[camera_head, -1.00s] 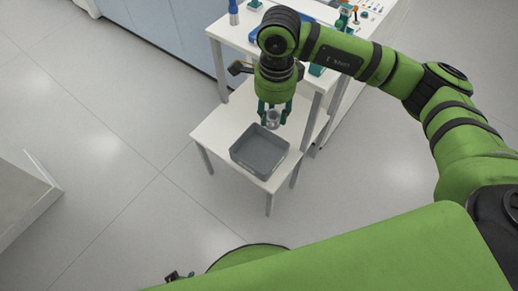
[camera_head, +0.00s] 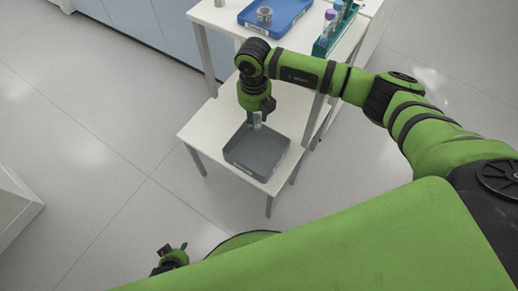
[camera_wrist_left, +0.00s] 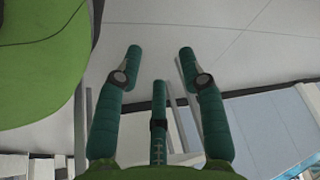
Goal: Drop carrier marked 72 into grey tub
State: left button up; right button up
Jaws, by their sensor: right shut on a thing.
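The grey tub (camera_head: 240,162) stands on the lower white shelf of the table. My right gripper (camera_head: 257,119) is over the tub's far side, pointing down. It is shut on a small pale carrier (camera_head: 257,122), which is mostly hidden by the fingers; its mark cannot be read. Whether the carrier is below the rim of the tub cannot be told. My left gripper (camera_head: 172,257) is low at the bottom left, far from the tub. In the left wrist view its fingers (camera_wrist_left: 160,70) are spread and empty.
A blue tray (camera_head: 285,22) on the upper table top holds another round grey carrier (camera_head: 264,15). A green rack (camera_head: 325,42) with several tubes stands to its right. The lower shelf (camera_head: 200,125) is bare left of the tub.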

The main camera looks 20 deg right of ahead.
notch_tip(320, 180, down, 3)
jog(key=shift+f+b, duration=0.15)
jog(key=shift+b, duration=0.9)
pick_arm(q)
jog(key=shift+s+d+r+g+b, duration=0.4)
jog(key=shift+s+r+g+b, duration=0.15)
jog(key=shift+s+g, duration=0.3)
pick_arm(e)
jog(key=shift+f, duration=0.65)
pick_arm(q)
jog(key=shift+w, duration=0.1)
pick_arm(e)
jog(key=o, duration=0.9)
jog(key=shift+o, duration=0.2)
notch_tip(320, 180, up, 8)
jog(key=shift+f, duration=0.2)
